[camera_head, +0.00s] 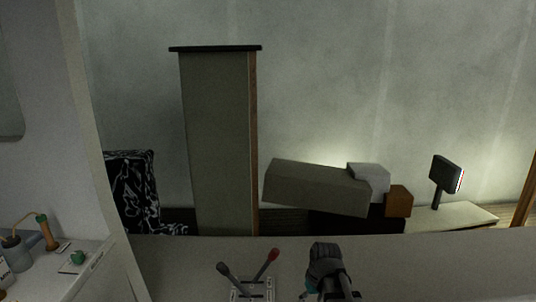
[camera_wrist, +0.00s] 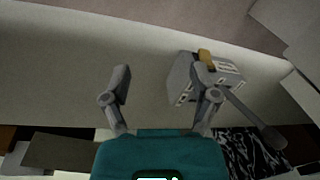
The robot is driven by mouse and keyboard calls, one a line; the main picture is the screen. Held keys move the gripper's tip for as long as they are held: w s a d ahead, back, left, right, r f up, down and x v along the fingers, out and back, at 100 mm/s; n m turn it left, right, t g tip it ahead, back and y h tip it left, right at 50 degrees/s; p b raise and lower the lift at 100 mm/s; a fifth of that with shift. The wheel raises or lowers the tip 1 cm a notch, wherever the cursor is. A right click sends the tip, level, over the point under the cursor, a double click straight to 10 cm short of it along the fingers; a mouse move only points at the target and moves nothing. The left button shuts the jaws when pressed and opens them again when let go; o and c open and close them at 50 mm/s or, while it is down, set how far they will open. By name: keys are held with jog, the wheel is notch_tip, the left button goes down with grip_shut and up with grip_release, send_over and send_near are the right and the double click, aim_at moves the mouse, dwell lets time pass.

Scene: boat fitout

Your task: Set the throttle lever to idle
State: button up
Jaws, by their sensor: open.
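The lever unit (camera_head: 252,291) stands on the pale counter at the bottom of the head view, cut off by the frame edge. It has a black-knobbed lever (camera_head: 228,272) leaning left and a red-knobbed lever (camera_head: 267,263) leaning right. No label tells me which is the throttle. My gripper (camera_head: 330,287) is right of the unit, apart from both levers; its fingertips are hidden there. In the wrist view my gripper (camera_wrist: 162,76) is open with nothing between its fingers. The right finger overlaps the grey lever box (camera_wrist: 182,78). A dark-knobbed lever (camera_wrist: 245,112) sticks out to the lower right.
A pale counter (camera_head: 420,265) runs along the front, clear right of my gripper. A tall column (camera_head: 215,140), grey boxes (camera_head: 315,187) and a dark screen (camera_head: 446,173) stand beyond.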

jog(key=s+d+m+h, duration=0.1)
jog(key=s+d+m, duration=0.2)
jog(key=s, duration=0.4)
jog(key=shift+s+d+f+m+h, duration=0.15)
jog(key=shift+d+m+h, duration=0.15)
jog(key=shift+d+m, duration=0.15)
jog(key=shift+a, duration=0.1)
dwell(1.4)
